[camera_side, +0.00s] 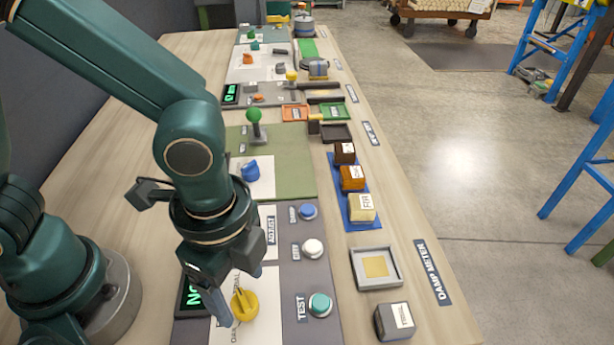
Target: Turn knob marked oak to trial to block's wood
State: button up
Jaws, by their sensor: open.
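A yellow knob (244,305) sits on a white plate (258,330) at the near end of the grey panel. Lettering around it is partly hidden by my gripper and too small to read fully. My gripper (241,297) is open, pointing down at the knob, with one finger left of it and the other behind it; I cannot tell whether they touch it. A blue tray (348,222) at the right holds a dark brown block (344,153), an orange-brown block (352,178) and a pale block (361,208) labelled FIR.
A partly hidden green-lettered display (191,296) is beside the knob. Teal TEST (320,304), white (313,248) and blue (307,212) buttons lie right. A grey tray (395,268) and grey labelled box (394,321) stand near the DAMP METER label (433,271).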

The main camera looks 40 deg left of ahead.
aim_at(244, 304)
jog(key=shift+f, duration=1.45)
grip_shut()
